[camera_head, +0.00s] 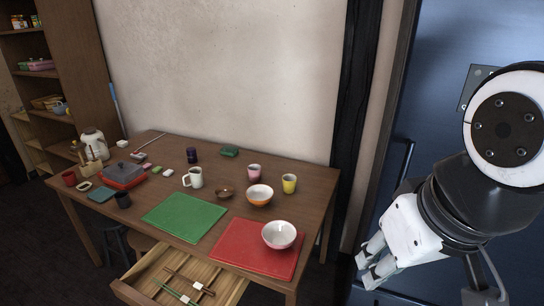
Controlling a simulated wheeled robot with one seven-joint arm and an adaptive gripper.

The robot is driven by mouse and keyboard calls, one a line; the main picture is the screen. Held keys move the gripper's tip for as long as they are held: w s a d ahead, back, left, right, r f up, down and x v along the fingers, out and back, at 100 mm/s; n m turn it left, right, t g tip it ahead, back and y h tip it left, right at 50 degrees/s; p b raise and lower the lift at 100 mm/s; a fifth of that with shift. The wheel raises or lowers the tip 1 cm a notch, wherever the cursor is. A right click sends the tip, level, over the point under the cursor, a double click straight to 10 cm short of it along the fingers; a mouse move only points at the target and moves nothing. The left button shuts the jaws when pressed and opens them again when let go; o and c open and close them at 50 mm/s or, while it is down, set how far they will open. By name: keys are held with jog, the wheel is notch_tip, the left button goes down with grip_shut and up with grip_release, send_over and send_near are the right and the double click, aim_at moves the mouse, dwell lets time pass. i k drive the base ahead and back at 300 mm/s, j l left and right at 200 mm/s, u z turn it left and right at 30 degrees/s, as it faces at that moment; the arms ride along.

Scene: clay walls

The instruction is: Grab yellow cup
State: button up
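The yellow cup (289,184) stands upright at the right end of the wooden table (150,201), just right of an orange bowl (260,194). A pink cup (254,172) stands to its left, a little farther back. My gripper (368,267) is at the lower right, pointing down and left, off the table's right side and well apart from the yellow cup. Its fingers look small and partly dark; nothing is visible between them, but their spacing is hard to make out.
A white bowl (279,235) sits on a red mat (243,256), in front of the yellow cup. A green mat (184,217), white mug (193,178) and brown bowl (224,192) lie to the left. An open drawer (170,280) juts out at the front. A wall stands behind the table.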

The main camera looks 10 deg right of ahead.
aim_at(289, 184)
jog(key=i+j, duration=0.85)
jog(key=j, duration=0.15)
